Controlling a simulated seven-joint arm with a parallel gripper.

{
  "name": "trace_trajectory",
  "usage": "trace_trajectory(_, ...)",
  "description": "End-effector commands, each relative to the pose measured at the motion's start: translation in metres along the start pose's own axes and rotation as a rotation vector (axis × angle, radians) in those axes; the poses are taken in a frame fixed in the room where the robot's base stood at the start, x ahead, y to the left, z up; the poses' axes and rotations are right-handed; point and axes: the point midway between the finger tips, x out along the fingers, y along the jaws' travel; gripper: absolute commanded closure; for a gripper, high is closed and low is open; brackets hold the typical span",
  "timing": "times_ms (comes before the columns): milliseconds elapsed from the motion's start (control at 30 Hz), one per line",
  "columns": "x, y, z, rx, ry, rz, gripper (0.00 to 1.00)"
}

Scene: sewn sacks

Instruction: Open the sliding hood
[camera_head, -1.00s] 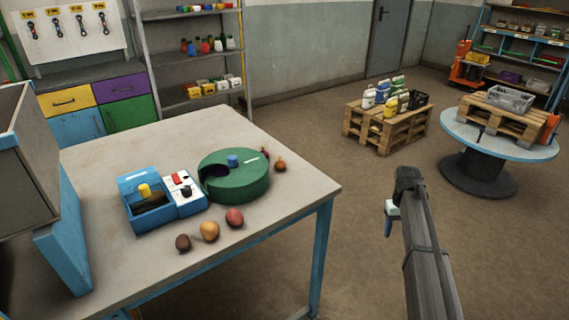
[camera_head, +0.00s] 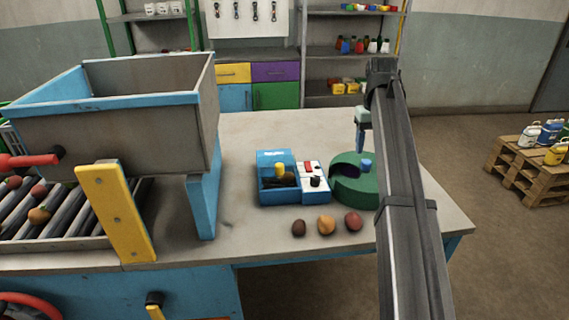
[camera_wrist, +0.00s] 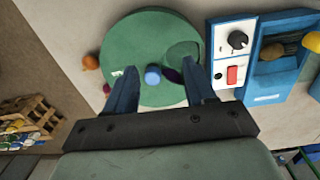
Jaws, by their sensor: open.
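A blue box (camera_head: 262,194) stands on the table with a yellow knob (camera_head: 280,169) over its dark inside. A white panel with a red switch (camera_head: 308,168) and a black dial (camera_wrist: 238,40) joins its right side. I cannot tell surely which part is the sliding hood. Beside it is a round green drum (camera_head: 349,193) with a blue peg (camera_wrist: 152,75) on top and a dark opening in its cover. My gripper (camera_head: 362,138) is open and empty above the drum. In the wrist view its fingers (camera_wrist: 160,68) spread either side of the peg, apparently above it.
Several brown, orange and red round items (camera_head: 326,225) lie in front of the box and drum. A large grey hopper (camera_head: 130,130) with blue edges and a yellow bar (camera_head: 115,212) stands at left. Table between hopper and box is clear.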

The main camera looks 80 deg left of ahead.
Motion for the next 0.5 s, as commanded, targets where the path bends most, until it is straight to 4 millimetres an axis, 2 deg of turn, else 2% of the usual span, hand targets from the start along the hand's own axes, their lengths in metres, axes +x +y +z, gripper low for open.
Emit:
trace_trajectory(33, -0.011, -0.033, -0.009, -0.035, 0.004, -0.002, 0.45)
trace_trajectory(100, -0.023, -0.072, -0.016, -0.076, 0.006, -0.005, 0.45)
trace_trajectory(300, -0.053, -0.174, -0.027, -0.183, 0.011, -0.013, 0.45)
trace_trajectory(400, -0.064, -0.21, -0.027, -0.22, 0.012, -0.016, 0.45)
trace_trajectory(500, -0.07, -0.234, -0.026, -0.245, 0.012, -0.018, 0.45)
